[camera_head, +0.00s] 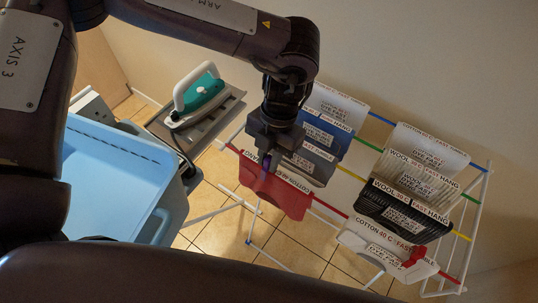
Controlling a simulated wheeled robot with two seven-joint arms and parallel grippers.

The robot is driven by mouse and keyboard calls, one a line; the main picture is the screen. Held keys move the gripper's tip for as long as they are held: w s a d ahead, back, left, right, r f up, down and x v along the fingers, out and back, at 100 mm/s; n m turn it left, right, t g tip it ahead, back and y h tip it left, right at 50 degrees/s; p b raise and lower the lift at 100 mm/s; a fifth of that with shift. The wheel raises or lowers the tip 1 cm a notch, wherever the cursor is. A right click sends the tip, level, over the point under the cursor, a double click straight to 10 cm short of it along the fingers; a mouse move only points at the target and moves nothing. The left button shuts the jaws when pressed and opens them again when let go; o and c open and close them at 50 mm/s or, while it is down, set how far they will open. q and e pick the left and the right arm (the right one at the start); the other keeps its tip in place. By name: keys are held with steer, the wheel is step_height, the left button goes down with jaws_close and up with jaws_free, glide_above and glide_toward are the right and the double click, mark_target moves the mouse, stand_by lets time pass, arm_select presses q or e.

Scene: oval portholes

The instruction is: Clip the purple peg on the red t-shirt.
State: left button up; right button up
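The red t-shirt (274,194) hangs folded over the front rail of the drying rack (335,210), left of centre. My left gripper (267,158) points down right at the t-shirt's top edge. The small purple peg (266,160) shows between its fingertips, so the gripper looks shut on it. The peg overlaps the t-shirt's top fold in the picture. I cannot tell whether it grips the cloth. My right gripper is out of view.
Grey, blue and white garments hang close behind the t-shirt. An iron (199,96) and a light blue basket (112,185) stand left.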

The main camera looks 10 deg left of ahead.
arm_select(q)
steer(key=o, duration=0.4)
steer(key=shift+c, duration=0.2)
steer(key=b+v, duration=0.1)
steer(key=v, duration=0.6)
steer(key=shift+r+b, duration=0.35)
steer(key=shift+r, duration=0.05)
